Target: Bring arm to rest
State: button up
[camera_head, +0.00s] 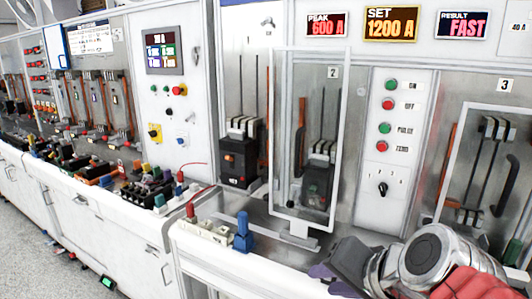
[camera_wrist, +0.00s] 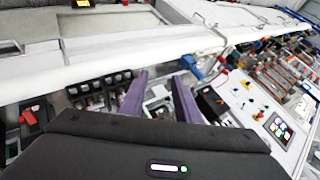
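My arm (camera_head: 430,258) shows at the lower right of the head view, low in front of the test bench. Its purple-fingered gripper (camera_head: 328,276) is near the bench's front edge, partly cut off by the bottom of the picture. In the wrist view the two purple fingers of my gripper (camera_wrist: 160,85) stand apart with a gap between them. Nothing is held between them. The wrist camera looks across the bench at a slant.
A clear framed door (camera_head: 277,140) stands open before bay 2. A blue clamp (camera_head: 243,232) and a red-topped post (camera_head: 190,212) stand on the front ledge (camera_head: 255,262). Buttons and a knob (camera_head: 383,188) are on the right panel. Displays read PEAK 600 A, SET 1200 A, RESULT FAST.

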jog(key=s+d+f+n+g+h, duration=0.2)
jog(key=s+d+f+n+h, duration=0.1)
jog(key=s+f+n, duration=0.3)
notch_tip(320, 180, down, 2)
jog(key=shift+s+d+f+g+h, duration=0.25)
jog(key=shift+s+d, duration=0.35)
jog(key=shift+s, duration=0.6)
